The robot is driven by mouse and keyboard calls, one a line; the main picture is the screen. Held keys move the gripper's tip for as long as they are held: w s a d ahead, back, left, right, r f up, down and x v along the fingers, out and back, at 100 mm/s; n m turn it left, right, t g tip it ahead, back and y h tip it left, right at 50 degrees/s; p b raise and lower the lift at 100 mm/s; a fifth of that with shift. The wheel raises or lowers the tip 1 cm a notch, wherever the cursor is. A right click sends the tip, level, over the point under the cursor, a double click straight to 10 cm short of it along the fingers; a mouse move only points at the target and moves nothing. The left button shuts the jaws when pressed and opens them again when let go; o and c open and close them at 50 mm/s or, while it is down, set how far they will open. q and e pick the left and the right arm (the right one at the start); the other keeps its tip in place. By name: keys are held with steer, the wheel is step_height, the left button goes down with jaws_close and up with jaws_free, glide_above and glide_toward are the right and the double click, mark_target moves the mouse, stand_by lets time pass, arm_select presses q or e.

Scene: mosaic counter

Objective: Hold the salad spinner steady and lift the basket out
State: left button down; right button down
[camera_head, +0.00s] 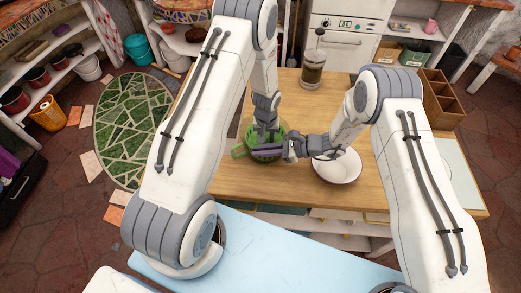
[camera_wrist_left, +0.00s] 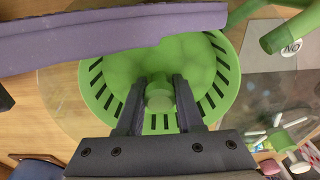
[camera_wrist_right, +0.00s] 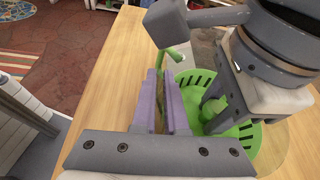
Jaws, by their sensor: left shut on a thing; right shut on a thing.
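The green slotted basket (camera_wrist_left: 225,75) with rounded green lumps inside sits within a clear bowl (camera_wrist_left: 60,75). In the head view the green spinner (camera_head: 263,155) is on the wooden counter, partly hidden by my arms. My left gripper (camera_wrist_left: 160,95), also seen in the head view (camera_head: 266,133), reaches down from above and is shut on the green knob (camera_wrist_left: 160,92) in the basket's middle. My right gripper (camera_wrist_right: 164,80) reaches across the spinner's near side in the head view (camera_head: 256,150). Its purple fingers are shut on the green side handle (camera_wrist_right: 178,65); the grip itself is partly hidden.
A white bowl (camera_head: 338,167) stands just right of the spinner, close to my right arm. A lidded jar (camera_head: 313,70) stands at the back of the wooden counter (camera_head: 350,210), and a wooden divided box (camera_head: 440,98) at the right. The counter's front is clear.

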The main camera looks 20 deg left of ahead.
stand_by(0.7)
steer(key=c, duration=0.9)
jaws_free()
jaws_close()
